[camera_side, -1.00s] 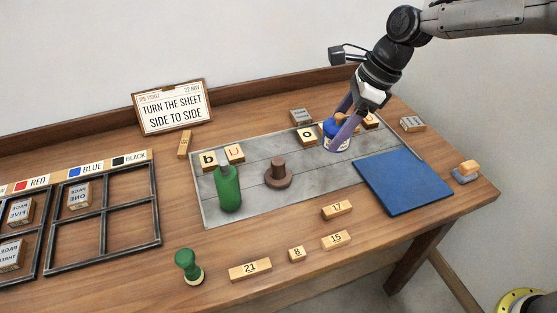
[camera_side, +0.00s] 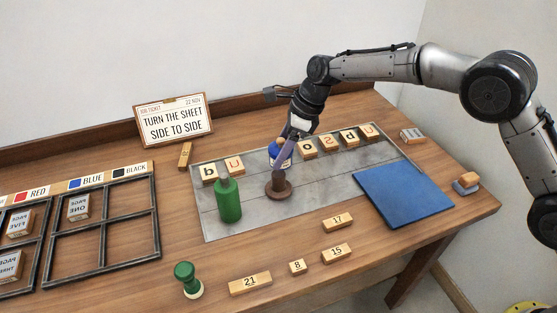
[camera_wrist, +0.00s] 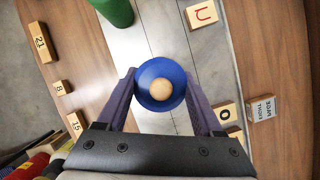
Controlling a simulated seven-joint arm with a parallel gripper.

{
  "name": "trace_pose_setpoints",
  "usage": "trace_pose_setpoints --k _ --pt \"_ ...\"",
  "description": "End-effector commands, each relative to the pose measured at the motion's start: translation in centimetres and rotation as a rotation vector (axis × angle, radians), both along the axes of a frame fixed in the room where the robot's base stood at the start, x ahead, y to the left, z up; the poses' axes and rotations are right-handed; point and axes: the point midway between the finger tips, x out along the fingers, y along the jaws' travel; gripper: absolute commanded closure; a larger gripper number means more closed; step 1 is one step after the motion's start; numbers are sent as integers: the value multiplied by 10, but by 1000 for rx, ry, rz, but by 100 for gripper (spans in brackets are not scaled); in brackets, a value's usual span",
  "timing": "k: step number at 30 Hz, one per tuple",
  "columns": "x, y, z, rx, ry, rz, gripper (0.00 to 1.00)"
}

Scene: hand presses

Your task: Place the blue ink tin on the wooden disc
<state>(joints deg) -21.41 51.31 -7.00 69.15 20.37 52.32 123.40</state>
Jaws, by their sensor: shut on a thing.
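The blue ink tin (camera_side: 280,154) has a pale label and is held between the fingers of my gripper (camera_side: 284,143). In the wrist view the tin (camera_wrist: 161,84) shows from above, round and blue with a pale round knob at its centre, and my gripper (camera_wrist: 162,100) is shut on it. The brown wooden disc (camera_side: 279,191) with a short post lies on the grey slab. The tin appears just above this post in the side view; I cannot tell whether they touch. The disc is hidden in the wrist view.
A green bottle (camera_side: 228,202) stands close left of the disc. Letter blocks (camera_side: 307,149) line the far side of the grey slab (camera_side: 330,195). A blue pad (camera_side: 403,193) lies to the right. Numbered blocks (camera_side: 249,284) and a green-handled stamp (camera_side: 187,279) are in front.

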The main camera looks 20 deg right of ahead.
Motion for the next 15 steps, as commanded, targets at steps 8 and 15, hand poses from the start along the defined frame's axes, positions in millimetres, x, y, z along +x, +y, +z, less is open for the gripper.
trace_pose_setpoints --k 8,15 --pt "7 4 -19 1 1 -1 100" --pt "7 4 -38 2 -4 0 100"
